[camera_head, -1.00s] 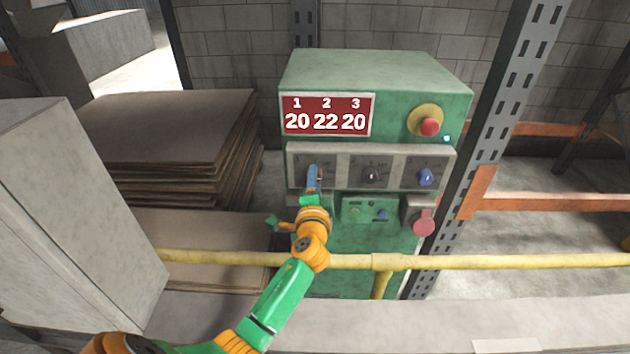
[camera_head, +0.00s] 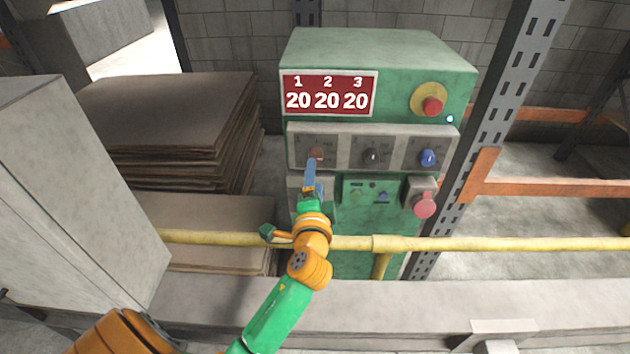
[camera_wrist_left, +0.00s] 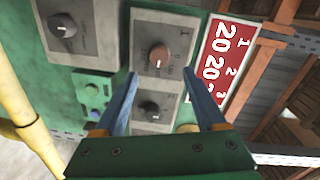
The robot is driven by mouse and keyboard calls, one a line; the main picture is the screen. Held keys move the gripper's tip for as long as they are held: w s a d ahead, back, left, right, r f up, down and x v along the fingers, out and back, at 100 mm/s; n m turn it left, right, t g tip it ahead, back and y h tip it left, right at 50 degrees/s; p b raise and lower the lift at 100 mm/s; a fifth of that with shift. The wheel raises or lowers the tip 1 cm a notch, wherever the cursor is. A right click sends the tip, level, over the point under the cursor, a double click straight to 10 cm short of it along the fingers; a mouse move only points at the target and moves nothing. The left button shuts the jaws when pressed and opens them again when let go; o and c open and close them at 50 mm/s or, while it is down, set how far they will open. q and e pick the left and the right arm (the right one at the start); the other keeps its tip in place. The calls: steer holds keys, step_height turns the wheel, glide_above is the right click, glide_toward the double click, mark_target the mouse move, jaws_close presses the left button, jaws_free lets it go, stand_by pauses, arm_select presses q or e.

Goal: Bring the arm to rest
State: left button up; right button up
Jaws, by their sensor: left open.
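My left arm comes in from the lower left in the head view, reaching across the yellow rail. My left gripper (camera_head: 312,176) is in front of the green control box, just below the leftmost knob (camera_head: 316,153). In the left wrist view the gripper (camera_wrist_left: 168,100) shows two blue fingers spread apart with nothing between them. The brown knob (camera_wrist_left: 158,56) lies beyond the fingertips, apart from them as far as I can tell. My right gripper is not in view.
The green box (camera_head: 380,55) has a red display (camera_head: 328,93) reading 20 20 20, a red button (camera_head: 432,106), and more knobs. A yellow rail (camera_head: 480,243) crosses in front. A grey cabinet (camera_head: 70,190) stands left, and stacked boards (camera_head: 170,110) lie behind it.

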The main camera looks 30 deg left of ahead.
arm_select(q)
steer(key=shift+w, duration=0.1)
steer(key=s+d+f+n+g+h, duration=0.35)
steer(key=s+f+n+g, duration=0.2)
steer(key=s+f, duration=0.6)
steer(key=s+d+f+n+g+h, duration=0.2)
steer(key=s+d+f+g+h, duration=0.5)
steer(key=s, duration=0.6)
step_height(320, 180, down, 16)
steer(key=s+y, duration=0.1)
steer(key=s+a+f+g, duration=0.1)
steer(key=s+f, duration=1)
steer(key=s, duration=0.1)
steer(key=shift+s+a+m, duration=0.3)
steer(key=shift+s+m, duration=0.05)
steer(key=shift+s, duration=0.05)
steer(key=shift+f, duration=0.1)
